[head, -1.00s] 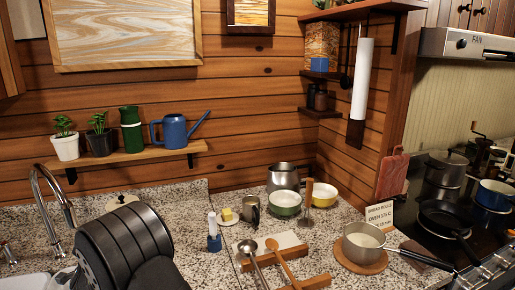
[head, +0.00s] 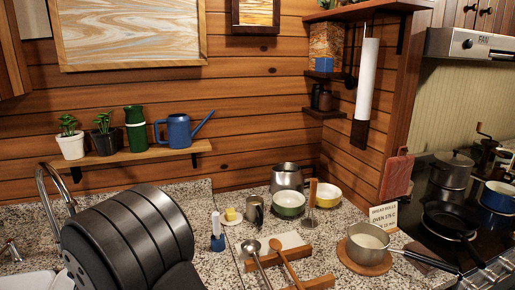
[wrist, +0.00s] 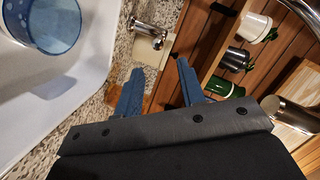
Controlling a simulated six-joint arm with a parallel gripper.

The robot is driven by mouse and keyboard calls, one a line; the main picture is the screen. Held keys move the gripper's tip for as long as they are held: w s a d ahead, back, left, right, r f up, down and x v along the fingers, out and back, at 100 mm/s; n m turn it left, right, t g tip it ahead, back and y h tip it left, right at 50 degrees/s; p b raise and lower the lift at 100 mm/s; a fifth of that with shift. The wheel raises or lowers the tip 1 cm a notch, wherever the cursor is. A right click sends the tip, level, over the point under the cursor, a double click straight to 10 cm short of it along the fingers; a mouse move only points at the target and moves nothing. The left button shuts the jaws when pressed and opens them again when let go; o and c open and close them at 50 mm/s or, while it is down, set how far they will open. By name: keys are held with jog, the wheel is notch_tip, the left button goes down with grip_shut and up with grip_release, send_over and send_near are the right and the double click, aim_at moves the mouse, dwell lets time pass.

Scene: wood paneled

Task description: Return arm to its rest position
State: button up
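My gripper (wrist: 157,82) shows in the wrist view with its two blue fingers spread apart. Nothing is between the fingers; the wall shelf, planks and counter show behind them. In the head view my dark ribbed arm (head: 130,240) fills the lower left, over the sink side of the counter. The gripper fingers cannot be made out in the head view.
The curved faucet (head: 47,190) stands close to my arm at left. A shelf (head: 135,160) holds plants, a green jug and a blue watering can (head: 178,131). The wrist view shows a blue cup (wrist: 45,25) in the sink.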

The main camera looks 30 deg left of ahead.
jog(key=v, duration=0.6)
jog(key=x, duration=1.8)
jog(key=shift+w+a+f, duration=0.1)
jog(key=shift+w+f, duration=0.05)
jog(key=s+d+r+n+g+y, duration=0.1)
jog(key=s+d+r, duration=0.1)
jog(key=d, duration=0.6)
jog(key=s+d+r+n+g, duration=0.1)
jog(key=s+d+g, duration=0.1)
jog(key=d, duration=0.7)
jog(key=shift+s+r+n+y, duration=0.4)
jog(key=shift+s, duration=0.1)
jog(key=shift+d, duration=0.1)
jog(key=v, duration=1.7)
jog(key=shift+d+r, duration=0.2)
jog(key=shift+d, duration=0.05)
jog(key=shift+w+a, duration=0.1)
jog(key=shift+w, duration=0.1)
